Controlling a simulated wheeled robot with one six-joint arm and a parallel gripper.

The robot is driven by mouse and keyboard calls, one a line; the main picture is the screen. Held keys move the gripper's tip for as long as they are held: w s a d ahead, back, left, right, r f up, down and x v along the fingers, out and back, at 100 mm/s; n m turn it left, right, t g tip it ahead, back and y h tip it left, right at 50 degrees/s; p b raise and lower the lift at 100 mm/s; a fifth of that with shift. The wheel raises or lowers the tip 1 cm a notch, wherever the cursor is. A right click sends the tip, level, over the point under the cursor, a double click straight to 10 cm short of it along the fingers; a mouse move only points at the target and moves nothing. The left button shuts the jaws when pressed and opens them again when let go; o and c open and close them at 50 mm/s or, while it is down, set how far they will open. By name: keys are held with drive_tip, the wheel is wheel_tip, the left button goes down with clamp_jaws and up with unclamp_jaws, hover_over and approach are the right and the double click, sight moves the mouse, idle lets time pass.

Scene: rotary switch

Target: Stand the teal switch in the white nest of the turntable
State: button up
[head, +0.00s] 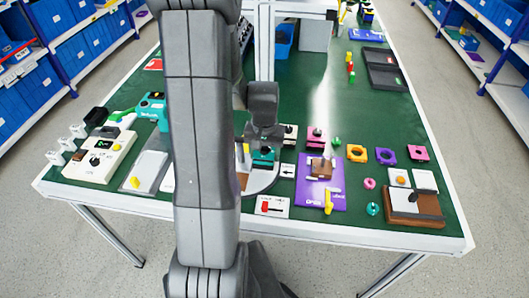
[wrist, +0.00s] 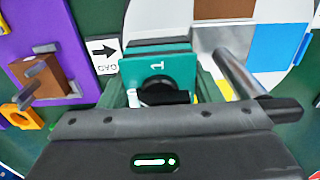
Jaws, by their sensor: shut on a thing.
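The teal switch (wrist: 158,68), a block marked "1" with a black round knob, is between the fingers of my gripper (wrist: 160,92) in the wrist view. My gripper is shut on it. In the head view the teal switch (head: 264,155) shows under my gripper (head: 263,138), over or at the turntable (head: 262,184). I cannot tell whether it touches. In the wrist view the round turntable (wrist: 172,16) lies beyond the switch, with white, brown, grey and blue parts. The white nest is not clearly made out; my arm and the switch hide part of the turntable.
A purple panel (head: 308,190) with a brown block stands right of the turntable. A white arrow card (head: 287,170) lies between them. A metal post (wrist: 238,68) stands close on the right in the wrist view. A cream switch box (head: 100,158) is at the left.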

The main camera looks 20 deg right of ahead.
drive_tip(key=shift+s+a+f, duration=0.2)
drive_tip(key=shift+s+f, duration=0.2)
drive_tip(key=shift+f, duration=0.25)
drive_tip(key=o, duration=0.9)
drive_tip(key=shift+o, duration=0.4)
wheel_tip(320, 180, up, 15)
drive_tip(key=shift+w+p, duration=0.3)
